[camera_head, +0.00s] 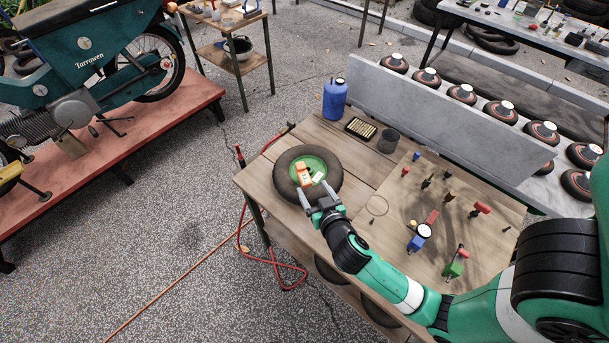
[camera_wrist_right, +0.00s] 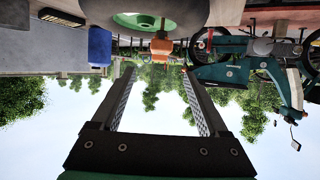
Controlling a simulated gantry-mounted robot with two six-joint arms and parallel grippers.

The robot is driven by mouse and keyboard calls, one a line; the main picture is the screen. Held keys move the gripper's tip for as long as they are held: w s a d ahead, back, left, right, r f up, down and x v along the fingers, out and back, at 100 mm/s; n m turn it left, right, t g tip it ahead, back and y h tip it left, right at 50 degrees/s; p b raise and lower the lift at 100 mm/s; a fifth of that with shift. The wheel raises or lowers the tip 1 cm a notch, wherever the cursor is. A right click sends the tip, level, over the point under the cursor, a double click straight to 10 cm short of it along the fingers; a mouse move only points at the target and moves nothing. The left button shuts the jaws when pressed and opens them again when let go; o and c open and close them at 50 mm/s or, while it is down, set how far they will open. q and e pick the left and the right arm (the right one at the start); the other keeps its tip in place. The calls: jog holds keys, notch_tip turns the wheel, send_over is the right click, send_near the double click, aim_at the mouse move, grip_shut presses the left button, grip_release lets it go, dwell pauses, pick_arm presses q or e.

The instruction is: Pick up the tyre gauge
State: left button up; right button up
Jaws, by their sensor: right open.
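A round white-faced dial (camera_head: 424,231), which looks like a gauge, sits beside a blue block on the right part of the wooden cart top (camera_head: 350,152). Whether it is the tyre gauge I cannot tell for sure. A tyre with a green hub (camera_head: 282,178) lies flat at the cart's left end. An orange item (camera_head: 303,172) and small pale pieces rest in the hub. My right gripper (camera_head: 315,189) is open and empty at the tyre's near edge. In the right wrist view, its open fingers (camera_wrist_right: 158,72) point toward the orange item (camera_wrist_right: 160,47). My left gripper is not in view.
A blue bottle (camera_head: 335,100), a black tray (camera_head: 360,128) and a dark cup (camera_head: 388,141) stand at the cart's back. Several small coloured fittings stand on a board (camera_head: 395,210) at right. A red hose (camera_head: 270,262) hangs at the left end. A grey panel (camera_head: 440,115) stands behind.

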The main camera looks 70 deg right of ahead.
aim_at(303, 173)
jog(key=b+x, duration=0.3)
jog(key=x, duration=0.3)
jog(key=shift+w+f+b, duration=0.1)
jog(key=shift+w+b, duration=0.05)
jog(key=shift+b, duration=0.15)
jog(key=shift+b+x, duration=0.8)
jog(key=shift+x, duration=1.9)
jog(key=shift+f, duration=0.15)
grip_shut()
